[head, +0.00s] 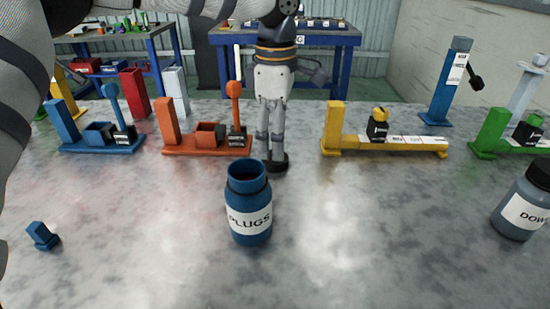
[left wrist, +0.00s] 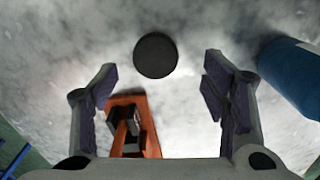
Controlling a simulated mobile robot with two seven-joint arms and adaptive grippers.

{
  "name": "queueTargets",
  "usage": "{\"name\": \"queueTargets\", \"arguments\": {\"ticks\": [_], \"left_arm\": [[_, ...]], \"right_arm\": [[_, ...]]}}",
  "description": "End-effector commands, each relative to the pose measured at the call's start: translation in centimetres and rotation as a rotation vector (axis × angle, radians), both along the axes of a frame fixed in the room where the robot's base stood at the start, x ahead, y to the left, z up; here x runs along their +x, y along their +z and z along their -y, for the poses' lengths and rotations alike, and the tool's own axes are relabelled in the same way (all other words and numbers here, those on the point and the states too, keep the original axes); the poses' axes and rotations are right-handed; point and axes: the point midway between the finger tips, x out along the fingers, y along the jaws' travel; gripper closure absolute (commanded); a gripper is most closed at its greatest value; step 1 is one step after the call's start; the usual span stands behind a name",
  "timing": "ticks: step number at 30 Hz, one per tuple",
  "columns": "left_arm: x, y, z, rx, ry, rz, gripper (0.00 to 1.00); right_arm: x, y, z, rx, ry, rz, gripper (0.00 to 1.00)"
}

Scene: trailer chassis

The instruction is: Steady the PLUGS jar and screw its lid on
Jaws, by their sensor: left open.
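The PLUGS jar (head: 248,205) is blue with a white label. It stands upright on the table with its mouth open and no lid on it. A round black lid (head: 279,167) lies flat on the table just behind the jar; it also shows in the left wrist view (left wrist: 155,55). My left gripper (head: 270,140) points down close over the lid, behind the jar. Its fingers are open and empty, with the lid seen beyond and between the tips. The jar's side (left wrist: 291,72) shows at the right of the left wrist view. My right gripper is not in view.
Behind stand a blue stand (head: 95,148), an orange stand (head: 205,150) left of my gripper and a yellow stand (head: 385,148). A DOWELS-like labelled jar (head: 523,205) with a black lid is at right. A small blue block (head: 43,236) lies at left.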

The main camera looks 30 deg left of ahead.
Motion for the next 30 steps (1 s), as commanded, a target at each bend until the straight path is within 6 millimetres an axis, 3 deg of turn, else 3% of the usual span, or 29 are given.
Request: {"name": "queueTargets", "arguments": {"ticks": [7,19,24,30], "left_arm": [[0.4,-3.8,-0.4,0.001,-0.001,-0.002,0.32],[0.4,-4.3,-0.4,0.001,-0.001,0.000,0.32],[0.4,-4.3,-0.4,0.001,-0.001,0.000,0.67],[0.4,-4.3,-0.4,0.001,-0.001,-0.001,0.67]], "right_arm": [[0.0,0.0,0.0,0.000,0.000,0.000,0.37],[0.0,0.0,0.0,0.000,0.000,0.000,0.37],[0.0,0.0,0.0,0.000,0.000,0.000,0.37],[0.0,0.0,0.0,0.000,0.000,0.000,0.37]]}}
